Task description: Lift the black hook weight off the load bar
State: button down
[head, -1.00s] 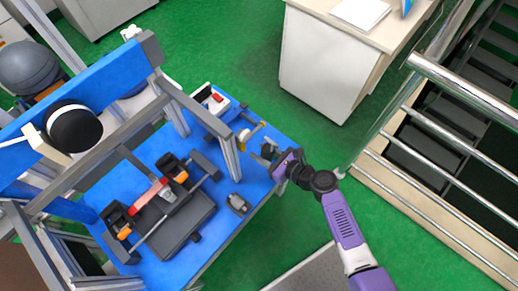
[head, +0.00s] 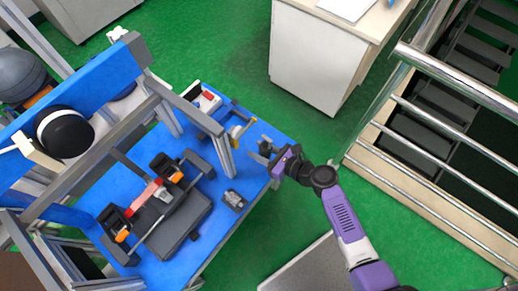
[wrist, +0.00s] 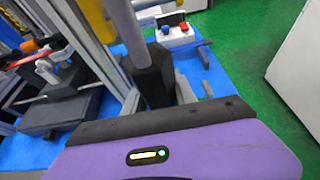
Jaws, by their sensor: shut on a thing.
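The black hook weight (wrist: 153,78) shows in the wrist view as a dark faceted block with a grey stem rising from its top. My gripper (head: 264,152) is shut on it at the right side of the blue table; the fingers hide part of it in the head view. The load bar (head: 245,127), a thin bar with a yellow piece, sticks out from the grey frame just left of my gripper. In the wrist view, the bar (wrist: 155,8) passes near the stem's top. I cannot tell whether hook and bar touch.
A box with red and blue buttons (wrist: 176,33) stands behind the weight. The grey frame post (head: 223,150) is close on the left. A small dark object (head: 234,201) lies on the blue table (head: 262,185). Metal railings (head: 450,160) are at right.

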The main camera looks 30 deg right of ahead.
aim_at(264, 147)
jog(key=shift+s+d+r+p, duration=0.1)
jog(key=shift+s+r+p, duration=0.15)
jog(key=shift+r+p, duration=0.5)
jog(key=shift+s+d+r+p, duration=0.1)
jog(key=shift+s+r+p, duration=0.2)
jog(key=shift+r+p, duration=0.5)
jog(key=shift+s+d+r+p, duration=0.1)
jog(key=shift+s+r+p, duration=0.15)
jog(key=shift+r+p, duration=0.5)
jog(key=shift+r, duration=0.1)
